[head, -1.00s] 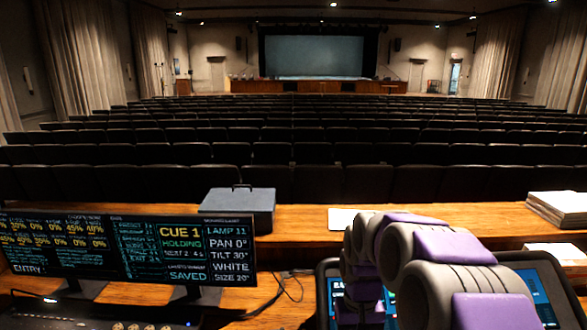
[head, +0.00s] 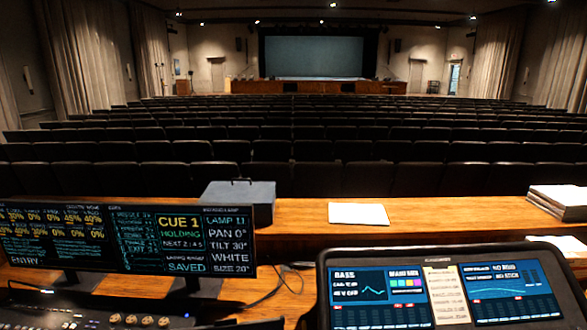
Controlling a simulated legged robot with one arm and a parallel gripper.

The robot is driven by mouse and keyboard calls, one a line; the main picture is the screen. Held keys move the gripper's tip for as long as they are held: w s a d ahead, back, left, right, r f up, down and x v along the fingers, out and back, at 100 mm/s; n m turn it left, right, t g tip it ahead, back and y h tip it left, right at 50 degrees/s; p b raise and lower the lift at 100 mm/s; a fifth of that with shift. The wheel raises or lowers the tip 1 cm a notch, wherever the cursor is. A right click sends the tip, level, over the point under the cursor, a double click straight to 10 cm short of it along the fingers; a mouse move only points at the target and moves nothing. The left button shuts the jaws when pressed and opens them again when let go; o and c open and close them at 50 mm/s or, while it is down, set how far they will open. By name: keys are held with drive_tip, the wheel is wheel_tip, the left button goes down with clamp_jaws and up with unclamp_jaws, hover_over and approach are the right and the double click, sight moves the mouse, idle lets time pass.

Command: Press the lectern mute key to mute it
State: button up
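The mixing desk (head: 445,251) stands at the lower right in the head view. Its upper part shows a left screen (head: 376,296) headed BASS, a right screen (head: 511,289) with a curve, and a cream label strip (head: 442,294) between them. The strip's writing is too small to read. The desk's lower part is cut off by the bottom edge. I cannot make out a lectern mute key. My gripper and arm are out of view.
A lighting monitor (head: 128,240) and a console with knobs (head: 115,320) stand at the left. A dark box (head: 238,198), white paper (head: 358,214) and a paper stack (head: 560,198) lie on the wooden ledge (head: 440,210). Rows of seats fill the hall beyond.

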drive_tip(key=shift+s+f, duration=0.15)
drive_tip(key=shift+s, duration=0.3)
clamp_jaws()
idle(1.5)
